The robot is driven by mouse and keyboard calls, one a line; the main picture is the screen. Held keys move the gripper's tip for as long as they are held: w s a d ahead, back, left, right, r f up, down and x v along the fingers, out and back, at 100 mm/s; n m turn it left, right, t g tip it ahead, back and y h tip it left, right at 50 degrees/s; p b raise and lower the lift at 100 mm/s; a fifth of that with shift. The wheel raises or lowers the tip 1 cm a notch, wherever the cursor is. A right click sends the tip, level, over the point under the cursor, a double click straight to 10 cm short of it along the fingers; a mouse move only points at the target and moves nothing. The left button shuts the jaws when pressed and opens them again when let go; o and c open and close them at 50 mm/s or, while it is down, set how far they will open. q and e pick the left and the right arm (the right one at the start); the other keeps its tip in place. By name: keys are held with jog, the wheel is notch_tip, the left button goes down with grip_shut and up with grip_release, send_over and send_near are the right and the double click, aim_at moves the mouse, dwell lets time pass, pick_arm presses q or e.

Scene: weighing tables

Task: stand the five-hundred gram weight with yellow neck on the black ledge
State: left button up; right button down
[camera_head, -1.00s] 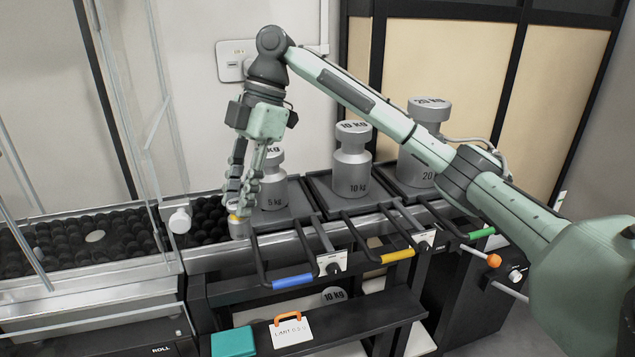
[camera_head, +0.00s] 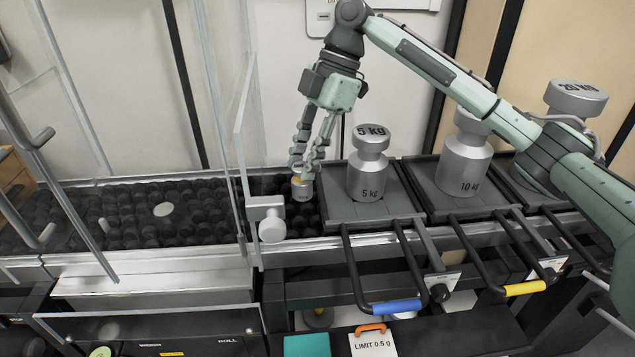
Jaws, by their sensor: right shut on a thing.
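My right gripper (camera_head: 303,170) points down with its fingers shut on a small silver weight with a yellow neck (camera_head: 303,190). The fingers cover its upper part. The weight is upright over the black roller bed, just left of the 5 kg weight's tray. I cannot tell whether its base touches the rollers. The black ledge (camera_head: 455,336) runs along the bottom of the view, below the trays and in front of them. My left gripper is not in view.
On dark trays with coloured handles stand a 5 kg weight (camera_head: 368,170), a 10 kg weight (camera_head: 464,160) and a 20 kg weight (camera_head: 574,98). A teal block (camera_head: 307,345) and a limit card (camera_head: 374,344) are at the ledge's left. A clear panel with a white knob (camera_head: 272,228) stands left of my gripper.

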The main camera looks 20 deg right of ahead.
aim_at(305, 185)
notch_tip(305, 185, down, 2)
jog(key=shift+f, duration=0.2)
notch_tip(305, 185, down, 3)
jog(key=shift+w+f, duration=0.1)
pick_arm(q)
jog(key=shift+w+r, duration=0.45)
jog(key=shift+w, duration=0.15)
pick_arm(e)
jog(key=shift+f, duration=0.15)
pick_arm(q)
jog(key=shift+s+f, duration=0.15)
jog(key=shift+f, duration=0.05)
pick_arm(e)
jog(key=c, duration=1.2)
grip_release()
